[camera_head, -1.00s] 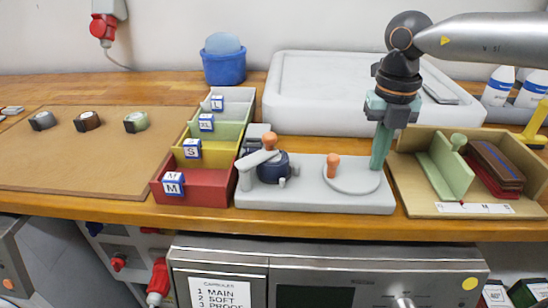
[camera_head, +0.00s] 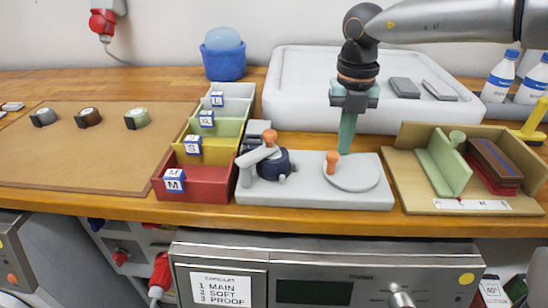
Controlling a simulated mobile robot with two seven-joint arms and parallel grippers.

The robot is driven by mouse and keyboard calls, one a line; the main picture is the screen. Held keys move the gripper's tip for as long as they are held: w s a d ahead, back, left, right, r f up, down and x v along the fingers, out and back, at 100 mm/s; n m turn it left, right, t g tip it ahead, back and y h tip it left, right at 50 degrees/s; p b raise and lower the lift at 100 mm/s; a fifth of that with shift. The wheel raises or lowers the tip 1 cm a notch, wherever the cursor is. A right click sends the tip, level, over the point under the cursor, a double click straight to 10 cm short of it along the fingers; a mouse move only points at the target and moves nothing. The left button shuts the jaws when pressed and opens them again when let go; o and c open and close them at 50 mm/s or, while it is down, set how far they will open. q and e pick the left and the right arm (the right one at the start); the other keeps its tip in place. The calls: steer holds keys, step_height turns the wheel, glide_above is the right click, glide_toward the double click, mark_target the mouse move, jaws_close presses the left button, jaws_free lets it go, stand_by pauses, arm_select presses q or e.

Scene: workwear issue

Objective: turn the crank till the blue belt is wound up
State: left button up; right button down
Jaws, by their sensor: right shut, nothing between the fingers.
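The winder is a grey base (camera_head: 300,197) at the front of the bench. The dark blue belt (camera_head: 280,167) shows as a roll on its left part, beside a grey arm (camera_head: 258,156) with an orange knob (camera_head: 269,137). No loose length of belt can be made out. The crank is a round grey disc (camera_head: 358,178) on the right part, with an upright orange handle (camera_head: 331,162) at its left edge. My right gripper (camera_head: 347,150) points down, shut and empty, just behind and right of the handle, above the disc's far edge. My left gripper is out of view.
Labelled coloured bins (camera_head: 193,190) stand left of the winder. A wooden tray (camera_head: 410,195) with a green block (camera_head: 446,165) and a brown block (camera_head: 494,160) is at the right. A large white tray (camera_head: 300,85) lies behind. A brown board (camera_head: 90,160) fills the left.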

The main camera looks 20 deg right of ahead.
mark_target(333, 156)
steer(key=shift+a+b, duration=0.4)
steer(key=shift+a, duration=0.9)
steer(key=shift+s+a+b, duration=0.4)
steer(key=shift+s+a, duration=0.05)
steer(key=shift+a, duration=0.3)
steer(key=shift+s+a+f+b, duration=0.1)
steer(key=shift+s+a+b, duration=0.3)
steer(key=shift+s, duration=0.1)
steer(key=shift+s+a, duration=0.25)
steer(key=shift+s, duration=0.2)
steer(key=shift+s+a+b, duration=0.15)
steer(key=shift+s+b, duration=0.45)
steer(key=shift+s, duration=0.05)
steer(key=c, duration=0.7)
jaws_free()
